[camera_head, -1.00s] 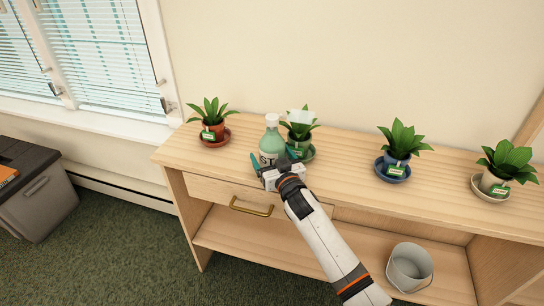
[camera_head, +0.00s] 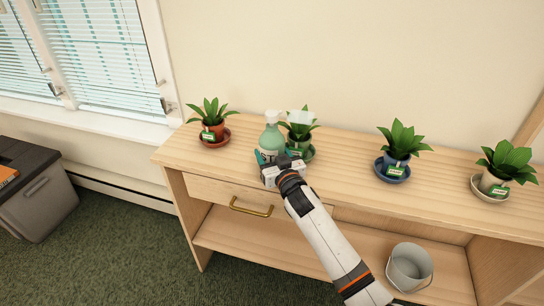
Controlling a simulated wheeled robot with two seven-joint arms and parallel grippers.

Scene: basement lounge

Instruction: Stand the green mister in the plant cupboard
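The green mister (camera_head: 271,138), a bottle with a pale spray head, stands upright on top of a light wooden unit (camera_head: 345,166), left of its middle. My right gripper (camera_head: 275,156) is at the mister's lower body, with a teal finger on each side of it. The gripper hides the bottle's base and most of its label. I cannot tell whether the fingers press on the bottle or stand around it. My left gripper is out of view. No unit with a closed cupboard door is in view; the wooden unit has a drawer with a brass handle (camera_head: 250,207) and an open lower shelf (camera_head: 300,252).
A potted plant (camera_head: 301,124) stands close behind the mister's right side. Other plants on saucers stand at the left (camera_head: 212,117), right of middle (camera_head: 398,145) and far right (camera_head: 503,165). A grey bucket (camera_head: 409,267) is on the lower shelf. A grey bin (camera_head: 32,190) stands at left.

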